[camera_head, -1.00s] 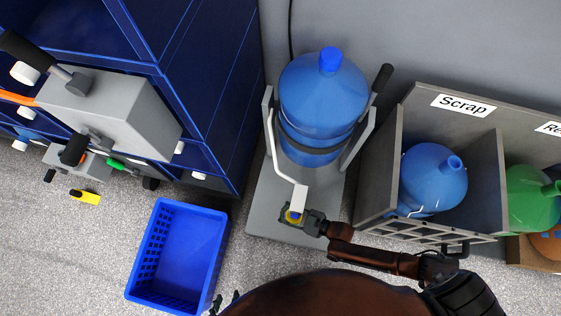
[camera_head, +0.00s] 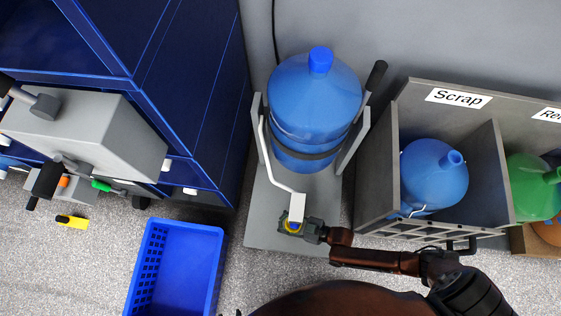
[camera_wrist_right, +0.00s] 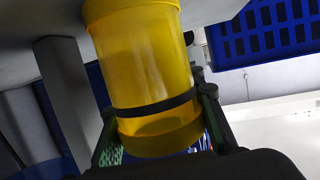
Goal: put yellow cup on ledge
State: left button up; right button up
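The yellow cup (camera_wrist_right: 145,75) fills the middle of the right wrist view, with a dark band around its lower part. Its far end reaches up to a pale grey surface. My right gripper (camera_wrist_right: 155,150) has its green-padded fingers on both sides of the cup and is shut on it. In the head view the right gripper (camera_head: 297,227) holds the cup (camera_head: 291,226), mostly hidden, just below the white end of a bent arm (camera_head: 297,207). I cannot tell which surface is the ledge. Only a dark tip, perhaps my left gripper (camera_head: 238,312), shows at the bottom edge.
A blue jug (camera_head: 313,95) sits in a grey stand with a floor plate (camera_head: 268,226). To its right is a grey "Scrap" bin (camera_head: 376,196) holding another blue jug (camera_head: 432,176). A blue basket (camera_head: 176,226) and blue cabinet (camera_head: 200,90) lie left. Grey floor shows between them.

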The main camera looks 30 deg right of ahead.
jog(key=o, duration=0.8)
jog(key=shift+r, duration=0.1)
jog(key=shift+d+r, duration=0.1)
jog(key=shift+r, duration=0.05)
pick_arm(q)
notch_tip(320, 180, up, 6)
jog(key=d+g+p, duration=0.1)
jog(key=g+p, duration=0.1)
jog(key=p, duration=0.2)
jog(key=shift+s+d+r+g, duration=0.2)
jog(key=shift+s+r+g, duration=0.05)
jog(key=shift+g, duration=0.05)
pick_arm(e)
jog(key=shift+v, duration=5.9)
